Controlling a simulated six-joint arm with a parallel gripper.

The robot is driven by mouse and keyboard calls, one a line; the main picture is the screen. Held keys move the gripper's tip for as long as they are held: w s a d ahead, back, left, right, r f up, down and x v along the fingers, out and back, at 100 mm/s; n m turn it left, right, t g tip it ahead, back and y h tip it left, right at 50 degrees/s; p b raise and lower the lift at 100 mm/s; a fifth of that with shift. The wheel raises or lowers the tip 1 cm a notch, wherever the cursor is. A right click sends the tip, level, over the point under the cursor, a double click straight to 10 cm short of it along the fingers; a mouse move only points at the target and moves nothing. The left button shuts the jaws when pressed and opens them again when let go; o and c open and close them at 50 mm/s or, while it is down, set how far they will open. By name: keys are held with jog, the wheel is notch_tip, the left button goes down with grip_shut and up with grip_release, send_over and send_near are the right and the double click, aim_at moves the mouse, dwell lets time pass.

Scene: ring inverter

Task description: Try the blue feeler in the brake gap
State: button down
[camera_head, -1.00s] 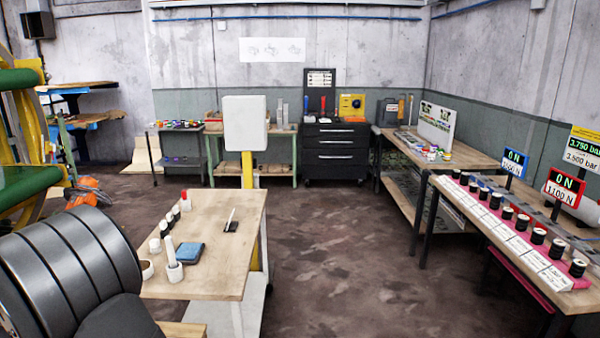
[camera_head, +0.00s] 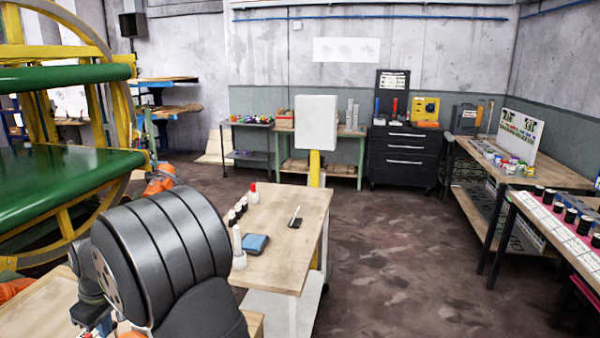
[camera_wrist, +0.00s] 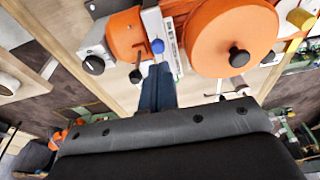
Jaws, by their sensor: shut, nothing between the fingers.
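In the wrist view, my gripper (camera_wrist: 158,85) points up the picture with its slim dark-blue fingers shut and empty. A small round blue knob (camera_wrist: 157,46) shows right at the fingertips, beside a pale metal strip (camera_wrist: 168,42). I cannot tell whether this knob belongs to the blue feeler, or whether the fingers touch it. A large orange disc (camera_wrist: 232,38) with a black centre knob is to the right of the fingertips, and an orange rounded body (camera_wrist: 126,36) is to the left. I cannot make out the brake gap.
A wooden table (camera_head: 290,265) carries a blue pouch (camera_head: 255,243) and several small bottles. A green-and-yellow wheel machine (camera_head: 70,185) stands at the left. A bench (camera_head: 525,165) is at the right. Bare floor (camera_head: 400,260) lies between.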

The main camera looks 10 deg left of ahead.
jog(key=shift+r, duration=1.95)
notch_tip(320, 180, down, 7)
jog(key=shift+r, duration=0.1)
jog(key=d+r+m, duration=0.2)
jog(key=r+m, duration=0.3)
jog(key=r, duration=0.3)
jog(key=d+r+m+y, duration=0.1)
jog(key=d+r+m, duration=0.2)
jog(key=r+m, duration=0.2)
jog(key=shift+w+a+v, duration=0.25)
jog(key=shift+v, duration=1.35)
jog(key=c, duration=2.2)
grip_release()
